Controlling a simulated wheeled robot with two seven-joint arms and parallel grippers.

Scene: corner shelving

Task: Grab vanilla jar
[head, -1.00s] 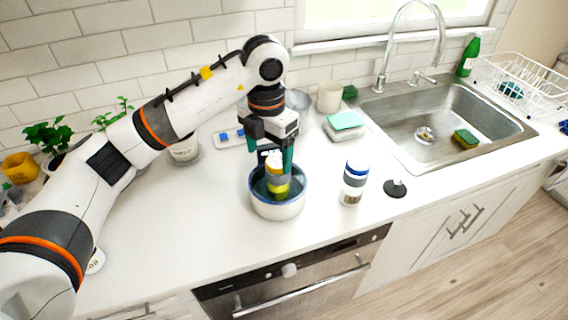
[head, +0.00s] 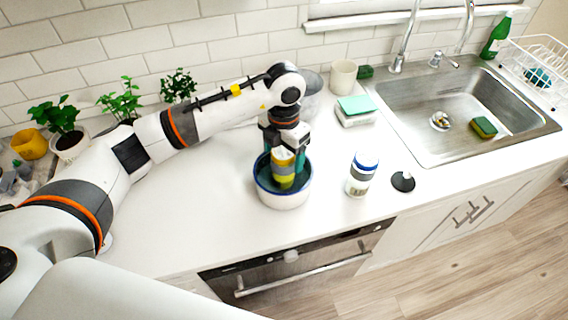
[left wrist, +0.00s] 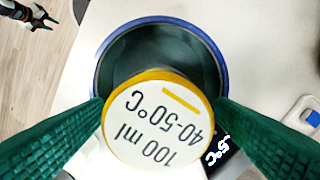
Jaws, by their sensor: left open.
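A jar with yellow, grey and white bands (head: 283,168) stands in a white bowl with a blue rim (head: 284,200); I cannot read a name on it. My left gripper (head: 288,160) points down over it, open, with a green finger on either side. A second jar with white, blue and grey bands (head: 361,177) stands right of the bowl. What seems my right gripper (left wrist: 38,17) shows small at the top left of the wrist view.
A black round stopper-like thing (head: 403,181) lies right of the second jar. A cup (head: 343,75), stacked sponges or boxes (head: 357,110) and the sink (head: 450,105) are behind and right. Potted plants (head: 122,100) stand at the back left. The counter left of the bowl is clear.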

